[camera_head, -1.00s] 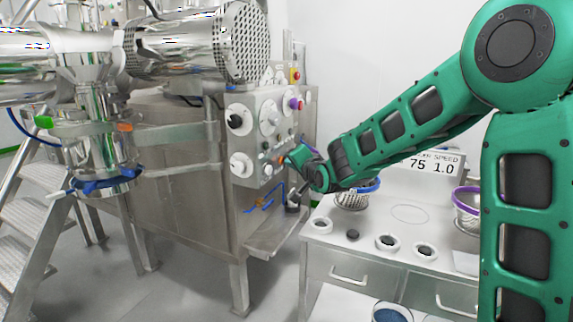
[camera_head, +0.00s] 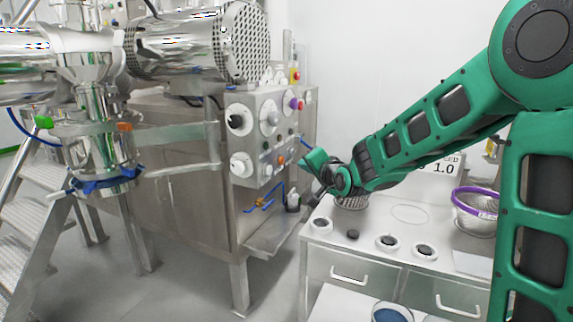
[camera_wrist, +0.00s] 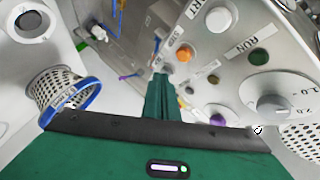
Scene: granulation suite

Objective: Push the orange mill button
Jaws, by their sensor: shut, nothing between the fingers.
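The orange button (camera_head: 281,160) sits low on the steel control panel (camera_head: 257,112) on the machine's side. It also shows in the wrist view as a round orange cap (camera_wrist: 183,54), just right of and beyond my fingertips. My green gripper (camera_wrist: 160,78) is shut and empty, pointing at the panel. In the head view my gripper (camera_head: 305,160) is to the right of the button, with a visible gap between them. The button is not covered in either view. Whether it is pressed in cannot be told.
Below is a steel ledge (camera_head: 268,238). A white cabinet (camera_head: 375,250) with baskets and dishes stands at right.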

